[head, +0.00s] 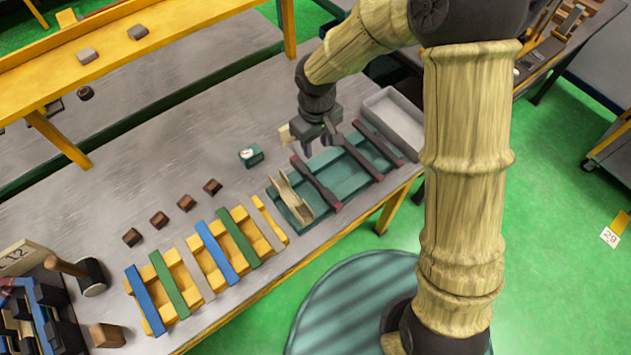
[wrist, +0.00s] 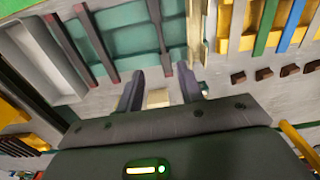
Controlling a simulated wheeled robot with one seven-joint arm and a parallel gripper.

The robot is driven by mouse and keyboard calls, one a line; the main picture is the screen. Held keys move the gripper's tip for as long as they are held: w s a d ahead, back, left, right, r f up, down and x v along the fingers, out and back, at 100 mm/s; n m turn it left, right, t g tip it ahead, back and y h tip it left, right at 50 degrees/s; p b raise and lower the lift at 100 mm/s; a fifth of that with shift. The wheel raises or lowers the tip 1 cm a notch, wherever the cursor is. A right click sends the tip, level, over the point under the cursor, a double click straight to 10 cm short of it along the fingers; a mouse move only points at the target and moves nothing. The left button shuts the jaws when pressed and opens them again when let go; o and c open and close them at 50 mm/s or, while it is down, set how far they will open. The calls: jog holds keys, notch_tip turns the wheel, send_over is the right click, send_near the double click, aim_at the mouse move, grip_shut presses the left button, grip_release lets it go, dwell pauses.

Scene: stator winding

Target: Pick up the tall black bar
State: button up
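Three long dark bars with dull red ends lie across a teal tray (head: 343,177): a left bar (head: 316,184), a middle bar (head: 358,157) and a right bar (head: 379,140). I cannot tell which is the tall one. My gripper (head: 318,146) hangs above the tray's back edge, near the far ends of the left and middle bars. In the wrist view, my gripper (wrist: 160,72) is open, with nothing held. The near end of one bar (wrist: 157,36) shows between the fingertips, apart from them. A small cream block (wrist: 157,98) shows between the fingers, farther back.
A wooden V-shaped holder (head: 291,197) stands at the tray's left end. A grey bin (head: 395,122) is at its right. A yellow rack (head: 190,275) with coloured strips, several brown blocks (head: 186,203) and a green gauge (head: 251,156) lie left.

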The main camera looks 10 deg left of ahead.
jog(key=p, duration=0.3)
send_over(315, 180)
jog(key=f, duration=1.1)
jog(key=shift+s+d+f, duration=0.1)
jog(key=shift+d+f, duration=0.1)
jog(key=shift+f, duration=0.2)
jog(key=shift+f, duration=0.1)
jog(key=shift+a+f+p, duration=0.2)
jog(key=shift+f+p, duration=1.3)
jog(key=shift+f, duration=1.05)
grip_shut()
